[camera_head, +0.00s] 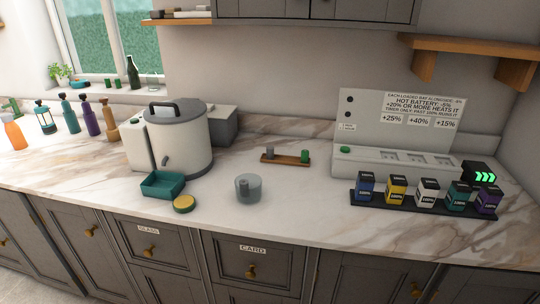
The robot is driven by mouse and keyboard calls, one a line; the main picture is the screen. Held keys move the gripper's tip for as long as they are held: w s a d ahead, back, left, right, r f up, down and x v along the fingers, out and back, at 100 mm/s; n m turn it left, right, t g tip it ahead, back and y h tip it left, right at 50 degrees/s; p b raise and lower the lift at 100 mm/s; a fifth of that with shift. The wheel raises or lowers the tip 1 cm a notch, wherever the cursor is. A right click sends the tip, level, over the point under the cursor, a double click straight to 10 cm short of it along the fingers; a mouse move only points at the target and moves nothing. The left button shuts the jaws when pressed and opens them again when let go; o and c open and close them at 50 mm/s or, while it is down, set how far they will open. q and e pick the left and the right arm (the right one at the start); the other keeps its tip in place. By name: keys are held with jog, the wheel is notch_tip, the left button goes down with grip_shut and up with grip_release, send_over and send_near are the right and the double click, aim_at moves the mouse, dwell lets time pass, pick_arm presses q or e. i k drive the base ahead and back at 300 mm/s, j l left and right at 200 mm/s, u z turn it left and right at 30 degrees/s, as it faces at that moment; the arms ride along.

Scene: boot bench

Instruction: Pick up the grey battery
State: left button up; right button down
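A row of labelled blocks, which look like batteries, stands in a black rack (424,208) at the right front of the counter. The pale grey-white block (428,191) is upright in the middle, between a yellow block (396,190) and a teal block (459,195). A blue block (365,186) is at the left end and a purple one (488,200) at the right end. Their small print is too small to read. A small grey cylinder (269,152) stands on a wooden tray; I cannot tell whether it is a battery. Neither of my grippers is in view.
A grey-white station (350,160) with a sign stands behind the rack. A clear round container (248,188), a teal tray (162,184) and a large pot (182,140) are further left. The counter between container and rack is clear.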

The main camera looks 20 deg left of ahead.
aim_at(269, 148)
jog(key=u, duration=0.45)
jog(key=i+u, duration=0.15)
jog(key=u, duration=0.8)
jog(key=i+l+u, duration=0.1)
jog(key=u, duration=0.8)
jog(key=i+l+u, duration=0.1)
jog(key=l+u, duration=0.3)
